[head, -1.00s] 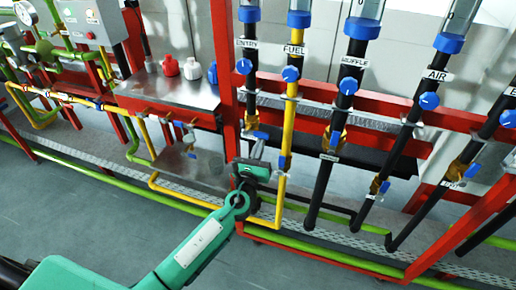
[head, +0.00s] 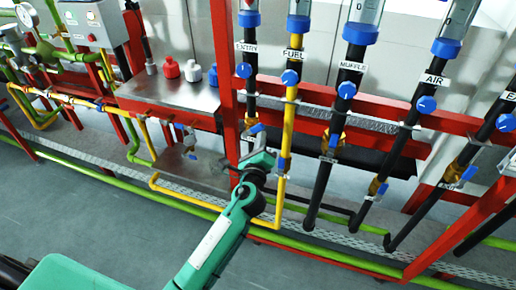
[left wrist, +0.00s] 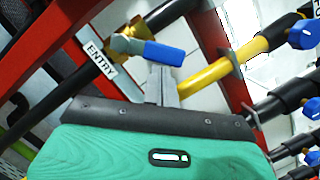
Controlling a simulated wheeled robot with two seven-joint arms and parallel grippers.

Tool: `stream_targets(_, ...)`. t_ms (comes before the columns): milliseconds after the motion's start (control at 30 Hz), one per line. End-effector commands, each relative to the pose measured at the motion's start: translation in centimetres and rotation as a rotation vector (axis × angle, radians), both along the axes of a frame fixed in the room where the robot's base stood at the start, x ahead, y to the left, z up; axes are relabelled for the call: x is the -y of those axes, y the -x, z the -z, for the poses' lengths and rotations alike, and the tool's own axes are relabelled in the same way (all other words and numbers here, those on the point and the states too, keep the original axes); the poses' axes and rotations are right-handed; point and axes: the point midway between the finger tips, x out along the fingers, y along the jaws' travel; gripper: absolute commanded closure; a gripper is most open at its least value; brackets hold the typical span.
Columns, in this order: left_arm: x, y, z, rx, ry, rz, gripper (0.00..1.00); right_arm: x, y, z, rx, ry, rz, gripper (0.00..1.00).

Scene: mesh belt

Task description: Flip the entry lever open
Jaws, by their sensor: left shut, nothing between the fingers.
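The entry lever (head: 257,128) is a small blue handle on the valve of the black pipe labelled ENTRY, low beside the red post. In the left wrist view the blue lever (left wrist: 164,53) sticks out sideways from its valve, near the ENTRY label (left wrist: 100,60). My left gripper (head: 256,143) is just below the lever in the head view. Its shut, empty grey fingers (left wrist: 161,78) point at the lever's underside in the wrist view; I cannot tell whether they touch it. The gripper hides part of the pipe below. My right gripper is out of view.
The yellow FUEL pipe (head: 288,120) runs close on the right of the gripper. A red post (head: 226,90) stands on the left. Black MUFFLE and AIR pipes with blue levers stand further right. Open floor (head: 90,220) lies in front.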

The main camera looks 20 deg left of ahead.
Motion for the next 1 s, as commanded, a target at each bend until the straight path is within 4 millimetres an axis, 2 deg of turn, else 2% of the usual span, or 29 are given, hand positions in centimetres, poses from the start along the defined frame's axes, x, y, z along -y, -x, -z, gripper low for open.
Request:
stream_targets(33,-0.1,0.0,-0.7,0.0,0.049,-0.002,1.0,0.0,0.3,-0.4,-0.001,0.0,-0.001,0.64)
stream_targets(233,-0.5,0.0,-1.8,-0.007,0.238,-0.002,1.0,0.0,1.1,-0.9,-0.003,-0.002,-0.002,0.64)
stream_targets(433,-1.2,0.0,-2.7,-0.014,0.422,-0.002,1.0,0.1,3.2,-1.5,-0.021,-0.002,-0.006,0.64)
stream_targets(700,-2.0,-0.1,-3.5,-0.02,0.63,-0.002,1.0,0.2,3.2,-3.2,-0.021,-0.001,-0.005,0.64)
stream_targets(1000,-2.7,-0.1,-3.8,-0.025,0.766,-0.002,1.0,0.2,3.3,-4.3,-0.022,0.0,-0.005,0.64)
